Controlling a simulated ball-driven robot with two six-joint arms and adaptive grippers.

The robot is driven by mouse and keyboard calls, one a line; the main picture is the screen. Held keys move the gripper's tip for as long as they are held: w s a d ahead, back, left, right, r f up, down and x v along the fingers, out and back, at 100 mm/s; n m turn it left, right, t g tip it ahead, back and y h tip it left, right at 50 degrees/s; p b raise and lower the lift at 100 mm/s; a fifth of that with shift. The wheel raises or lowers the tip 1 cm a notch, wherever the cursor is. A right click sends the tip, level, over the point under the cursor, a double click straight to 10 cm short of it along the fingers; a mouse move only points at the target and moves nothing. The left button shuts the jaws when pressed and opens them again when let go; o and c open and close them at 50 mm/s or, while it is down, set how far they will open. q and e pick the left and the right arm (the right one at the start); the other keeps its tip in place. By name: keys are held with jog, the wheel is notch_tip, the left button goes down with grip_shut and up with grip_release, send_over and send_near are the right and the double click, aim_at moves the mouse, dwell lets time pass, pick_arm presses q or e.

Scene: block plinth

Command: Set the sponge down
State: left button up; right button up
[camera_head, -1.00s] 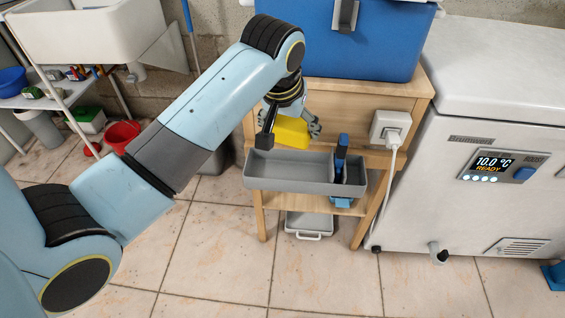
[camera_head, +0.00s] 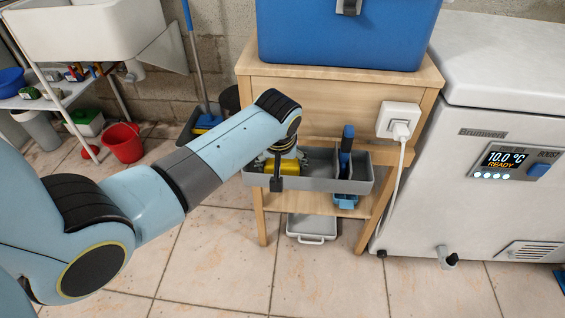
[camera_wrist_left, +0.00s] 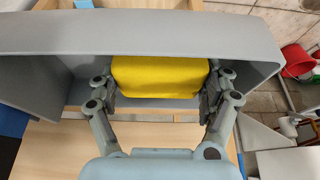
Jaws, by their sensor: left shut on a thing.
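The yellow sponge (camera_head: 288,167) is at the left compartment of the grey tray (camera_head: 318,185) on the front of the wooden stand. My left gripper (camera_head: 277,178) comes down over it, shut on the sponge, with the arm link hiding part of both. In the left wrist view the sponge (camera_wrist_left: 160,76) sits between the two fingers (camera_wrist_left: 160,92), with the grey tray walls (camera_wrist_left: 130,33) around it. Whether the sponge touches the tray floor cannot be told. My right gripper is not in view.
A blue-handled brush (camera_head: 346,152) stands in the tray's right compartment, past a divider. A blue box (camera_head: 340,38) sits on the wooden stand (camera_head: 330,93). A plug with a white cable (camera_head: 400,125) is at the right, beside the white freezer (camera_head: 480,220).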

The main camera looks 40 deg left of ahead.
pick_arm(q)
jog(key=o, duration=0.8)
jog(key=shift+o, duration=1.1)
jog(key=p+v, duration=0.4)
jog(key=v, duration=0.8)
